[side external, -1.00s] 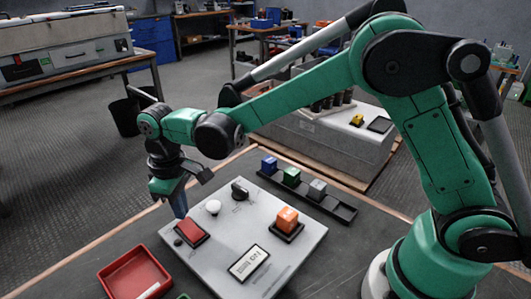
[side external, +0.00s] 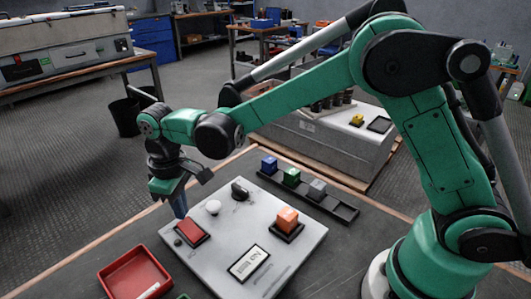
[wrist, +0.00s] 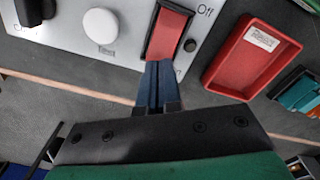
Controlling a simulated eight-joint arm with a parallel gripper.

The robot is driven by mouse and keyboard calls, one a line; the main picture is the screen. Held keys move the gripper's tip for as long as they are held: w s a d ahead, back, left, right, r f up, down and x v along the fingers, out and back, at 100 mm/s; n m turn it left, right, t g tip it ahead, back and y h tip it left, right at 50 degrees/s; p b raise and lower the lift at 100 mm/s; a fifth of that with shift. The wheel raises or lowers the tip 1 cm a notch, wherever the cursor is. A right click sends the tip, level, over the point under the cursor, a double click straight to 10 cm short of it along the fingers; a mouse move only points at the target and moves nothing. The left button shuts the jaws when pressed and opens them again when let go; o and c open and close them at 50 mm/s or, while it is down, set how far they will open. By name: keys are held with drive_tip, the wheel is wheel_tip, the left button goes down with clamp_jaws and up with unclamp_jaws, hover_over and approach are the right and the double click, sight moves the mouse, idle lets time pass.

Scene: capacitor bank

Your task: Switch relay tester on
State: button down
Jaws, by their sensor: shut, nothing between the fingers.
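The relay tester is a light grey panel (side external: 240,262) lying on the dark table. Its red rocker switch (side external: 193,233) sits at the panel's left corner, and it also shows in the wrist view (wrist: 168,32) with "Off" printed beside it.
A red tray (side external: 136,276) lies at the left. A black rack (side external: 338,208) with coloured cubes stands behind.

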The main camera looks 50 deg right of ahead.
drive_tip(key=shift+f, duration=1.3)
idle(0.6)
drive_tip(key=shift+r, duration=3.55)
drive_tip(key=shift+d+r, duration=0.15)
drive_tip(key=s+d+r+m+t, duration=0.3)
drive_tip(key=s+d+m+t, duration=0.3)
drive_tip(key=s+d, duration=0.5)
drive_tip(key=d+t, duration=0.1)
drive_tip(key=d, duration=0.2)
drive_tip(key=shift+r, duration=0.2)
